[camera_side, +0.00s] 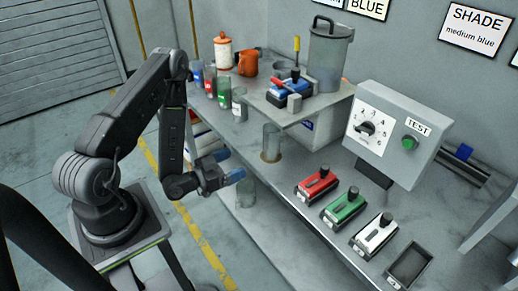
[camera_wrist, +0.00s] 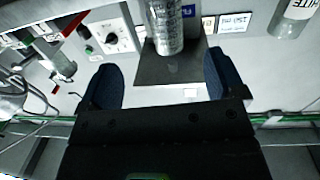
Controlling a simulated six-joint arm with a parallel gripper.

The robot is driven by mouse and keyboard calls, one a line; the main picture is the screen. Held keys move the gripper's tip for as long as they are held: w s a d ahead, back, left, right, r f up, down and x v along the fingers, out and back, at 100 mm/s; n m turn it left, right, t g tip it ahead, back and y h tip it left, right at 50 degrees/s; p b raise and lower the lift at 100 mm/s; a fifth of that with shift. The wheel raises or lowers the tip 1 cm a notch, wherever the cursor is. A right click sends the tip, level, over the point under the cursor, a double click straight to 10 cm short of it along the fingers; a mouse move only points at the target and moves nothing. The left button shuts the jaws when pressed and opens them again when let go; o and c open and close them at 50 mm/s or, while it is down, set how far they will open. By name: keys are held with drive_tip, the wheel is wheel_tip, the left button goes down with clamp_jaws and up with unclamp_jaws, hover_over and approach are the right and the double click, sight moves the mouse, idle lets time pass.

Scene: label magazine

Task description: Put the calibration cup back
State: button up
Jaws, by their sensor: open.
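A clear glass cup (camera_side: 271,142), which I take to be the calibration cup, stands upright on the bench with a brown ring at its base, in front of the raised shelf. In the wrist view a clear cylinder (camera_wrist: 165,28), apparently the same cup, shows beyond my fingertips. My gripper (camera_side: 236,175) is at the bench's front edge, to the lower left of the cup and apart from it. Its dark blue fingers (camera_wrist: 163,80) are spread with nothing between them. A second faint clear cylinder (camera_side: 245,192) shows just below my gripper; what it rests on is unclear.
The raised shelf (camera_side: 262,99) holds a large lidded pitcher (camera_side: 328,58) and a blue device. Red (camera_side: 318,183), green (camera_side: 343,204) and white (camera_side: 374,234) units and a test panel (camera_side: 391,130) stand to the right.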

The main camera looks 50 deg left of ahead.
sight(264, 149)
drive_tip(key=w, duration=1.3)
drive_tip(key=shift+w+d+f, duration=0.1)
drive_tip(key=shift+w+d, duration=0.15)
drive_tip(key=c, duration=1.1)
drive_tip(key=shift+c, duration=0.3)
